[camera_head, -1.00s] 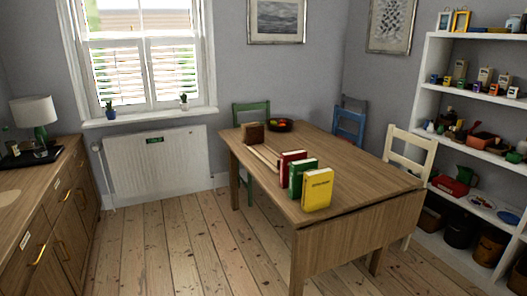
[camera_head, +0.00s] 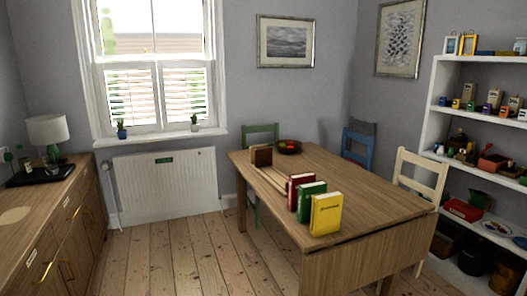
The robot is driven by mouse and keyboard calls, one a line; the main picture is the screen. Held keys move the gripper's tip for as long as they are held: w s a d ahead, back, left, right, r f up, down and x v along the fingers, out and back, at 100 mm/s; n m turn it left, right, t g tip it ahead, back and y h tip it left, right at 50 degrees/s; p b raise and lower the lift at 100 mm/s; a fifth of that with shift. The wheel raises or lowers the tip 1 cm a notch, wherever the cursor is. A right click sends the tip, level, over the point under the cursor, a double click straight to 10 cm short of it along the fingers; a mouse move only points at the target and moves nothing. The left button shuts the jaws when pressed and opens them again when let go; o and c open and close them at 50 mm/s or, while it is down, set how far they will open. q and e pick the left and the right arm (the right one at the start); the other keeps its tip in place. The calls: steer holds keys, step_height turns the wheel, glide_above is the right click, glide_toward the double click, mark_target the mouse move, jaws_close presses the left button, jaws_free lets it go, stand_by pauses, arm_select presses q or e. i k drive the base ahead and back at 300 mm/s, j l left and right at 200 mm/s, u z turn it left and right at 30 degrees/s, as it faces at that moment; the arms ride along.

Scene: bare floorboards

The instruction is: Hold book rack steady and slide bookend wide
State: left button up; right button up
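A wooden book rack (camera_head: 270,177) lies along the left side of the wooden table (camera_head: 372,190). Its brown block-like bookend (camera_head: 261,155) stands upright at the far end. At the near end stand a red book (camera_head: 298,189), a green book (camera_head: 311,203) and a yellow book (camera_head: 326,214), all upright. The books hide the near end of the rack. Neither of my grippers shows in the head view.
A dark bowl (camera_head: 288,147) sits behind the bookend. A green chair (camera_head: 260,137), a blue chair (camera_head: 357,148) and a cream chair (camera_head: 420,180) stand around the table. A sideboard (camera_head: 60,215) is at left, shelves (camera_head: 440,98) at right. Floorboards (camera_head: 180,255) between are clear.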

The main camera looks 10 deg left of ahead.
mark_target(264, 156)
steer(key=i+j+u, duration=0.15)
steer(key=i+u, duration=0.25)
steer(key=i+j+u, duration=0.15)
steer(key=i+u, duration=0.3)
steer(key=i, duration=0.3)
steer(key=i+l+u, duration=0.1)
steer(key=i+u, duration=0.35)
steer(key=i, duration=0.3)
steer(key=i+z, duration=0.25)
steer(key=i, duration=0.25)
steer(key=i+j+z, duration=0.25)
steer(key=i, duration=0.25)
steer(key=i+j+z, duration=0.1)
steer(key=i+z, duration=0.15)
steer(key=i, duration=0.25)
steer(key=i+z, duration=0.25)
steer(key=z, duration=0.25)
steer(key=i+j+z, duration=0.15)
steer(key=i+z, duration=0.15)
steer(key=z, duration=0.15)
steer(key=i+j+z, duration=0.2)
steer(key=z, duration=0.3)
steer(key=i+j+z, duration=0.2)
steer(key=z, duration=0.15)
steer(key=i+j+z, duration=0.25)
steer(key=z, duration=0.15)
steer(key=i+j+z, duration=0.2)
steer(key=j+z, duration=0.15)
